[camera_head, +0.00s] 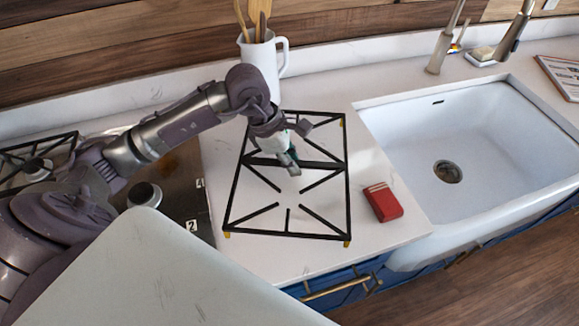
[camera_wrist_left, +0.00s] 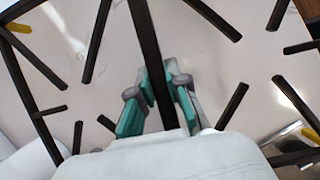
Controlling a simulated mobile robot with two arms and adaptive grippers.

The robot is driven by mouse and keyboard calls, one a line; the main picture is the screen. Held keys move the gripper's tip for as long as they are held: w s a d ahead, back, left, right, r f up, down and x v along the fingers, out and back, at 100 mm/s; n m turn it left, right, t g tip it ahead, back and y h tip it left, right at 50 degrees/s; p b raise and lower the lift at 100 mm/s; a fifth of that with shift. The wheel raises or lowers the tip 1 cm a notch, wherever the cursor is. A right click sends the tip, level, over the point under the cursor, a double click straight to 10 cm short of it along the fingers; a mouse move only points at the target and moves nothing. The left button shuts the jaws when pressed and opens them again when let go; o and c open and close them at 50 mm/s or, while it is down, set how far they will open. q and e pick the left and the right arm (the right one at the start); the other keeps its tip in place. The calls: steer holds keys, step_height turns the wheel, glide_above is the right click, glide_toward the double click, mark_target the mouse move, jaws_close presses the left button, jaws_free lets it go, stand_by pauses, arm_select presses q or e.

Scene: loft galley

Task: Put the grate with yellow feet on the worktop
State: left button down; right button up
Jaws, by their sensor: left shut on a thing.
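The black grate with yellow feet (camera_head: 288,235) lies level over the white worktop (camera_head: 392,232), between the hob and the sink. Yellow feet show at its front corners and its far right corner. I cannot tell whether the feet touch the worktop or hang just above it. My left gripper (camera_head: 289,158) is shut on the grate's middle bar. In the left wrist view, the teal-padded fingers (camera_wrist_left: 161,92) stand on either side of the dark bar (camera_wrist_left: 145,30). My right gripper is not in view.
A red box (camera_head: 382,202) lies just right of the grate. A white jug with wooden utensils (camera_head: 262,66) stands behind it. The white sink (camera_head: 480,135) is at the right. The hob (camera_head: 182,188) at the left carries another black grate (camera_head: 40,146).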

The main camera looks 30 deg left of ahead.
arm_select(q)
steer(key=shift+w+a+f, duration=0.2)
steer(key=shift+a+f, duration=0.15)
steer(key=shift+a, duration=0.25)
steer(key=shift+f, duration=0.3)
step_height(320, 180, down, 3)
steer(key=shift+f+p, duration=0.1)
steer(key=shift+p, duration=0.75)
steer(key=shift+f, duration=0.1)
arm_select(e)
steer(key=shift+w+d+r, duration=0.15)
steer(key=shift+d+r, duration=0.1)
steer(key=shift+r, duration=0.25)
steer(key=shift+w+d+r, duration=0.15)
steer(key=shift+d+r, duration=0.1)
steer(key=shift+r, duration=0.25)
arm_select(q)
steer(key=shift+f, duration=0.1)
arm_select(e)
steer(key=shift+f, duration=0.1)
arm_select(q)
steer(key=shift+f+b, duration=0.1)
steer(key=shift+b, duration=0.2)
steer(key=c, duration=1.2)
jaws_free()
steer(key=shift+o, duration=0.2)
